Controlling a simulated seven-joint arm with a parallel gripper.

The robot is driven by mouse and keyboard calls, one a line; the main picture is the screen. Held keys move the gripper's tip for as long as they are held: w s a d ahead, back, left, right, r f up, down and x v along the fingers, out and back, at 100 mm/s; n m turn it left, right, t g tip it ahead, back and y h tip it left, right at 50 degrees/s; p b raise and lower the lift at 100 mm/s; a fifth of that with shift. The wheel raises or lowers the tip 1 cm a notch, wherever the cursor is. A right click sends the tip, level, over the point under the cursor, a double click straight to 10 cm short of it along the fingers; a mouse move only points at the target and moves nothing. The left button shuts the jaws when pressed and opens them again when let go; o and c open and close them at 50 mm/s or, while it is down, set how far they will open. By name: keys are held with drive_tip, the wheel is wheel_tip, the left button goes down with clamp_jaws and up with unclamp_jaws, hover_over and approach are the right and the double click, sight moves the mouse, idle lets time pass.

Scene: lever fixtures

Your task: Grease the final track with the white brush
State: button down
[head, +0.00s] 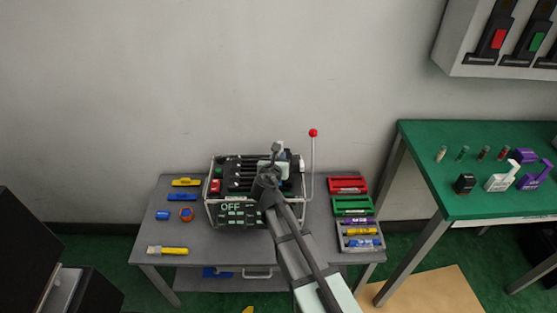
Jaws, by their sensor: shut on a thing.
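The lever fixture (232,212) is a framed black box with "OFF" on its front, standing on the grey table. Several dark tracks (240,168) run across its top, with a red block at the left end. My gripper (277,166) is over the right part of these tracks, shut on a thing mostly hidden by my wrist. A white upright piece (281,146) shows just behind the gripper; it looks like part of the white brush. I cannot tell whether it touches a track. My arm covers the fixture's right front.
A red-knobbed lever (313,133) stands upright right of my gripper. Red (348,185) and green (352,205) trays and a grey tray (360,237) with yellow and blue tubes line the table's right. A yellow tool with a pale end (167,251) lies front left. A green table (470,170) stands right.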

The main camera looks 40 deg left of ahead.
drive_tip(key=shift+w+a, duration=2.75)
drive_tip(key=shift+w, duration=0.05)
drive_tip(key=shift+w+a, duration=0.95)
drive_tip(key=shift+r, duration=0.4)
drive_tip(key=shift+f, duration=0.45)
drive_tip(key=shift+s+d, duration=0.15)
drive_tip(key=shift+s+d, duration=0.85)
drive_tip(key=shift+d, duration=0.05)
drive_tip(key=shift+s, duration=0.1)
